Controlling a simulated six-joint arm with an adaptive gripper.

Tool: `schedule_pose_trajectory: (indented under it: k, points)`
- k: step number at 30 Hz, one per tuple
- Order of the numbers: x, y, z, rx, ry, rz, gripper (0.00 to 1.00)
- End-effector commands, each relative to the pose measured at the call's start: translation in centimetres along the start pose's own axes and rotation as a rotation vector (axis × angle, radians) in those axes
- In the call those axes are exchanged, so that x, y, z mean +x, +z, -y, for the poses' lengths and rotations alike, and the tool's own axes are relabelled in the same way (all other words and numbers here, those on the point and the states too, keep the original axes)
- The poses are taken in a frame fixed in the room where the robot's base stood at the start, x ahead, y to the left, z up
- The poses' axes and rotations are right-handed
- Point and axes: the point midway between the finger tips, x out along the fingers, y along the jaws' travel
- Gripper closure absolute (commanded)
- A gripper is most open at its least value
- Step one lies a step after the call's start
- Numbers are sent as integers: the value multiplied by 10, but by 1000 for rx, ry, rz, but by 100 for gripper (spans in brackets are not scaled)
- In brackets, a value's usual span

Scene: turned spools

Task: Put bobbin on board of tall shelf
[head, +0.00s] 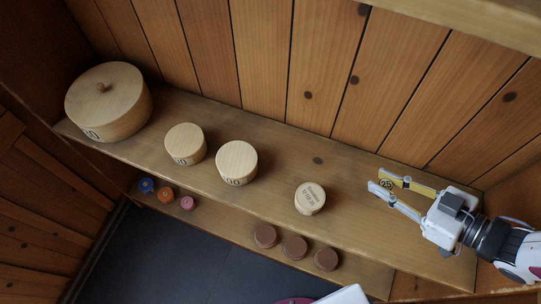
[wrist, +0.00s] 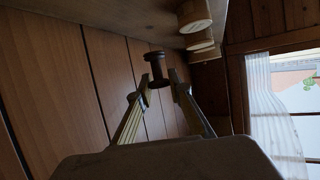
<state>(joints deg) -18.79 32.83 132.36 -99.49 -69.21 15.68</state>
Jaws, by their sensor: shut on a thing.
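The bobbin (wrist: 156,69) is a dark brown spool with wide flanges, held between the fingertips of my gripper (wrist: 160,77) in the wrist view. In the head view my gripper (head: 380,184) is at the right, above the right end of a wooden board (head: 345,180). A small round face marked 25 (head: 386,184) shows between its fingertips, and the rest of the bobbin is hard to make out there. The board is part of a wooden shelf with a plank back. I cannot tell the gap between bobbin and board.
A large lidded round box (head: 118,112), two smaller round boxes (head: 185,142) (head: 237,160) and a small pale one (head: 309,200) stand on the board. Below its front edge are blue, orange and pink spools (head: 166,195) and three brown round tops (head: 295,247). The board's right end looks clear.

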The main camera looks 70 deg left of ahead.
Motion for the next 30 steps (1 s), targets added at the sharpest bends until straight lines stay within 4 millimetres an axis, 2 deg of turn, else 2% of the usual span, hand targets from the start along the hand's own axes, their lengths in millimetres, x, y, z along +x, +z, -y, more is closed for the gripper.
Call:
schedule_pose_trajectory:
  k: [14,30]
  points:
    - [2,6,0,3,-1,0,90]
    - [21,51,0,2,0,1,90]
